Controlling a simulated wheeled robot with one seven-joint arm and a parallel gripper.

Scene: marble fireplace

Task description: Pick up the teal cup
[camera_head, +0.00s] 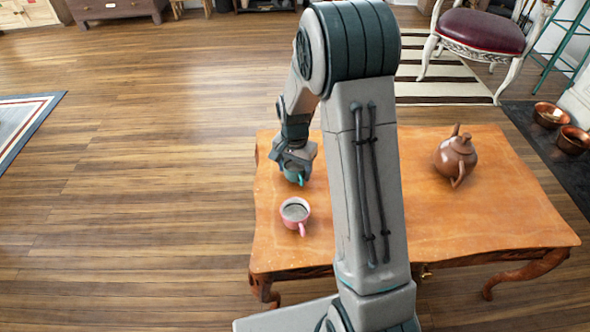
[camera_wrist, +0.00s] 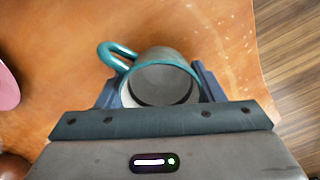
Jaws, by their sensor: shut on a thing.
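The teal cup (camera_wrist: 158,84) has a grey body with a teal rim and a teal handle. In the wrist view it sits between the two fingers of my gripper (camera_wrist: 158,92), which is shut on it, with the handle pointing to the upper left. In the head view my gripper (camera_head: 295,172) is over the left end of the table, and only a bit of the teal cup (camera_head: 296,178) shows beneath it. Whether the cup touches the tabletop or is slightly above it I cannot tell.
The wooden table (camera_head: 470,220) also holds a pink cup (camera_head: 295,212) just in front of my gripper and a brown teapot (camera_head: 455,157) at the right. The pink cup shows partly at the wrist view's left edge (camera_wrist: 7,88). My arm hides the table's middle.

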